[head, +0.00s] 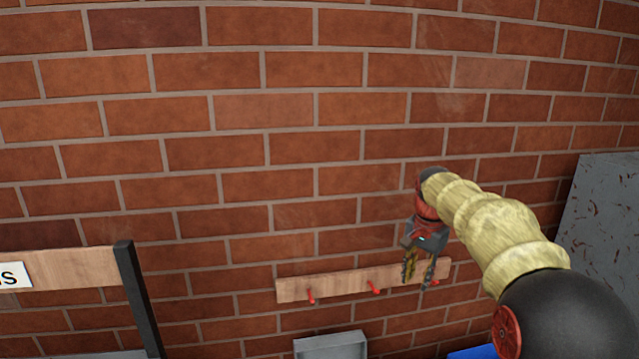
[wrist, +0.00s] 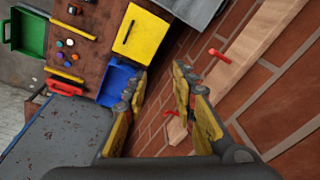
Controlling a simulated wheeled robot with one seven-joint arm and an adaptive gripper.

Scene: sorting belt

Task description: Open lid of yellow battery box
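The yellow box (wrist: 145,38) shows in the wrist view at the upper middle, seen from above. Its flat yellow top looks closed and has a thin dark bar, perhaps a handle, near its left side. It is not visible in the head view. My gripper (head: 418,281) hangs in front of the brick wall in the head view, fingers pointing down. In the wrist view my gripper (wrist: 160,82) has its two yellow-and-grey fingers spread with nothing between them. The yellow box lies beyond the fingertips, apart from them.
A blue bin (wrist: 114,83) sits just below the yellow box in the wrist view. A green crate (wrist: 27,32), a red container (wrist: 65,87) and several small round items lie left. A wooden rail (head: 335,284) with red pegs is on the wall by my gripper. A grey box (head: 330,347) is below.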

